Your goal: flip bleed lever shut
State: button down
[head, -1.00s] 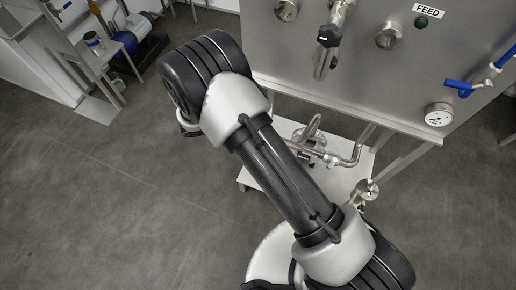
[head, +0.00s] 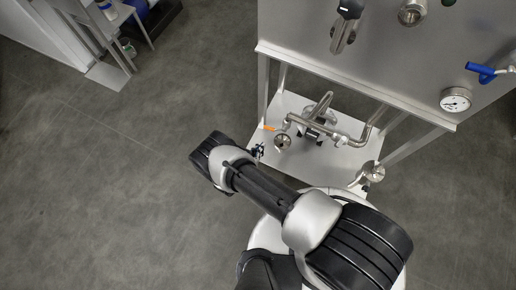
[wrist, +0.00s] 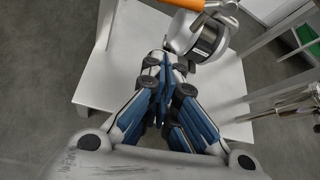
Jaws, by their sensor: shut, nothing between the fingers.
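An orange lever (wrist: 186,4) shows at the top edge of the wrist view, on a steel fitting (wrist: 197,38) with a small white label. It is a small orange strip (head: 269,127) at the left end of the pipework in the head view. No label naming the bleed lever is readable. My gripper (wrist: 165,68) is shut and empty, its fingertips just below the fitting in the picture, apart from the orange handle. In the head view my gripper (head: 258,150) is small and partly hidden beside the shelf's left edge. Whether it touches the fitting cannot be told.
The pipework (head: 340,136) stands on a white low shelf (head: 290,104) between steel legs under the panel (head: 385,65). A blue lever (head: 480,70) and a gauge (head: 455,100) are on the panel. Open floor (head: 150,140) lies to the left.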

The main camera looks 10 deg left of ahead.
aim_at(274, 129)
jog(key=b+x, duration=0.2)
jog(key=x, duration=0.4)
jog(key=r, duration=0.2)
jog(key=w+r, duration=0.1)
jog(key=r, duration=0.1)
jog(key=shift+w+a, duration=0.1)
jog(key=shift+a, duration=0.15)
jog(key=shift+p, duration=0.35)
jog(key=m+p, duration=0.1)
jog(key=r+y+p, duration=0.1)
jog(key=p, duration=0.1)
jog(key=shift+w+a+r+m+t+y, duration=0.1)
jog(key=shift+a+r+m+t+y, duration=0.2)
jog(key=shift+a+m+t, duration=0.1)
